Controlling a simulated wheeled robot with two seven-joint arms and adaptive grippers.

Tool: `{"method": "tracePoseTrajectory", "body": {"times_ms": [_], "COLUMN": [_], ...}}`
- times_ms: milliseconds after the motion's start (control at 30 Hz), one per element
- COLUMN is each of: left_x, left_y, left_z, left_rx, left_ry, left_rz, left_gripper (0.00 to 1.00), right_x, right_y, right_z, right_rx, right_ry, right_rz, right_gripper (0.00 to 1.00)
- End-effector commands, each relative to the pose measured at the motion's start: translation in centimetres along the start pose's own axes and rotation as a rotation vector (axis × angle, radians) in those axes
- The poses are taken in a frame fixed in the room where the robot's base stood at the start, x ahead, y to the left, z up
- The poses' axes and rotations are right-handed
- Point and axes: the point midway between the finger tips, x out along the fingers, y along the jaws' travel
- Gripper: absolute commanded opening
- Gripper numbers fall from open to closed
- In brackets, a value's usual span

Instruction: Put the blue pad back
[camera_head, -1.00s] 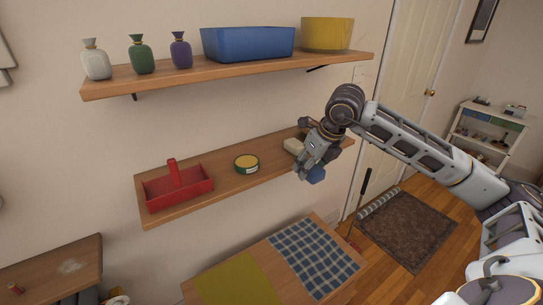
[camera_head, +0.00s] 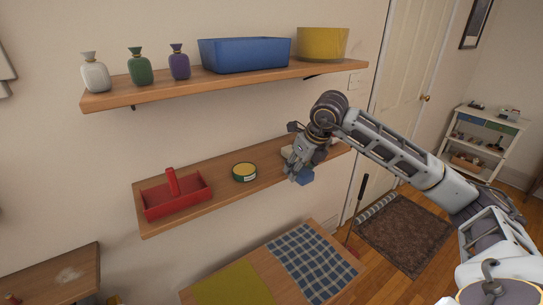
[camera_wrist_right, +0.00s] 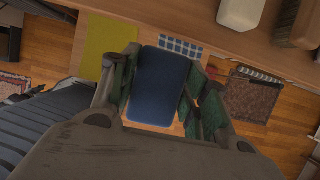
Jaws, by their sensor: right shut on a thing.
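The blue pad (camera_head: 306,177) is a small rounded block. It also shows in the right wrist view (camera_wrist_right: 159,86), between the two fingers. My right gripper (camera_head: 299,171) is shut on it and holds it at the front edge of the lower wooden shelf (camera_head: 215,190), right of the middle. I cannot tell whether the pad touches the shelf. A whitish block on that shelf is partly hidden behind the gripper and shows in the wrist view (camera_wrist_right: 241,13). My left gripper is out of view.
A red caddy (camera_head: 178,197) and a round tin (camera_head: 244,172) stand on the lower shelf. The upper shelf holds several small bottles, a blue bin (camera_head: 245,55) and a yellow bin (camera_head: 322,44). Below is a surface with a yellow mat (camera_head: 236,285) and a checked cloth (camera_head: 312,262).

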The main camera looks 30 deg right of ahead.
Motion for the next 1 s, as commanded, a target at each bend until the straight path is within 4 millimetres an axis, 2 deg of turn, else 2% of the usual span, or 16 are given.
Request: {"method": "tracePoseTrajectory", "body": {"times_ms": [467,867,1000], "left_x": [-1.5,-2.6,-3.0], "left_y": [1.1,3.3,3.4], "left_z": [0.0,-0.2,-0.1], "left_rx": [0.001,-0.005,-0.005], "left_ry": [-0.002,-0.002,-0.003], "left_rz": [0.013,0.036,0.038], "left_gripper": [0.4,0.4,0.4], "right_x": [1.6,3.3,3.9], "right_y": [0.0,0.0,0.0], "right_z": [4.5,8.5,9.9], "right_rx": [0.002,0.001,0.003], "right_ry": [-0.002,-0.001,-0.001], "right_rz": [0.003,0.002,0.002], "right_gripper": [0.27,0.27,0.27]}}
